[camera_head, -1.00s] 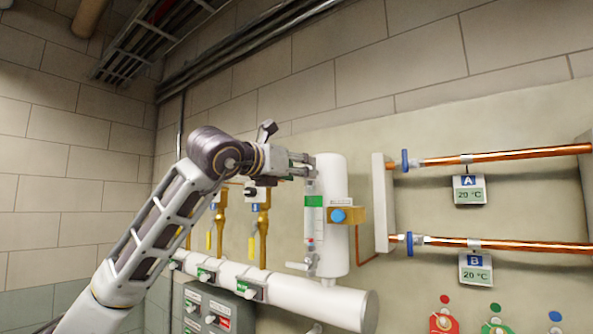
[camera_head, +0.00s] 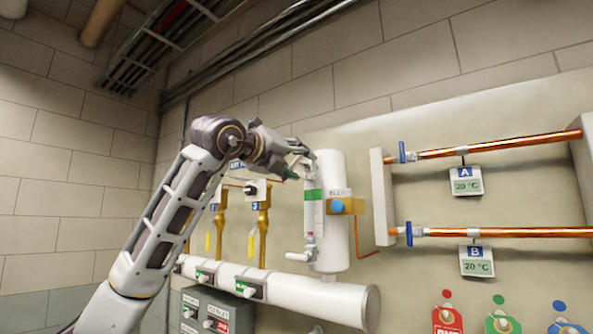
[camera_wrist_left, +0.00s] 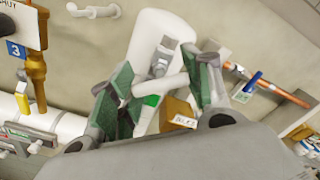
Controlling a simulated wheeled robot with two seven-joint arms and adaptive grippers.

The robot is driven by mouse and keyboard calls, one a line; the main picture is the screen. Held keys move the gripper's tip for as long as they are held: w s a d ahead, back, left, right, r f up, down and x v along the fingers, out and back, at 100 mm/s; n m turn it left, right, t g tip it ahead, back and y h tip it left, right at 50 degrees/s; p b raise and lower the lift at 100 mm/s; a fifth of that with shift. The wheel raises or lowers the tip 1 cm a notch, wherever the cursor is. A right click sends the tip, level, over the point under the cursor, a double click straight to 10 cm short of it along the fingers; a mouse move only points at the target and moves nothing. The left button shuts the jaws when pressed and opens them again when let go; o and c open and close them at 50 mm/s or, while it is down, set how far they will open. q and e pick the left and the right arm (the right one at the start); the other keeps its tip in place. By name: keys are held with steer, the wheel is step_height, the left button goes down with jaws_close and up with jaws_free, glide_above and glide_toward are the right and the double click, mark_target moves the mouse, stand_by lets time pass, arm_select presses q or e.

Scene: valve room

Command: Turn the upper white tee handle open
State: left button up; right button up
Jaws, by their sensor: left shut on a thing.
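The upper white tee handle (camera_wrist_left: 172,84) shows in the left wrist view as a short white bar between my fingers, in front of a metal stem. My left gripper (camera_wrist_left: 165,92) is shut on it, with one green-padded finger on each side. In the head view my left gripper (camera_head: 301,166) is at the top of the gauge tube (camera_head: 313,215), beside the white cylinder (camera_head: 331,240). The fingers hide the handle there, so its angle is unclear. The lower white tee handle (camera_head: 297,257) points left at the gauge's bottom. My right gripper is out of view.
Brass valves with yellow levers (camera_head: 251,243) stand left of the gauge, close behind my wrist. A large white pipe (camera_head: 290,291) runs below. Copper pipes (camera_head: 505,231) with blue valve handles are to the right. A brass block (camera_head: 354,206) sits on the cylinder.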

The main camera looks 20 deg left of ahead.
arm_select(q)
steer(key=n+b, duration=0.2)
steer(key=n, duration=0.1)
steer(key=shift+f, duration=0.1)
steer(key=shift+n+b, duration=0.4)
steer(key=shift+n, duration=1.1)
steer(key=shift+n+b, duration=0.7)
steer(key=shift+n, duration=1)
steer(key=shift+n+b, duration=0.3)
steer(key=shift+b, duration=0.05)
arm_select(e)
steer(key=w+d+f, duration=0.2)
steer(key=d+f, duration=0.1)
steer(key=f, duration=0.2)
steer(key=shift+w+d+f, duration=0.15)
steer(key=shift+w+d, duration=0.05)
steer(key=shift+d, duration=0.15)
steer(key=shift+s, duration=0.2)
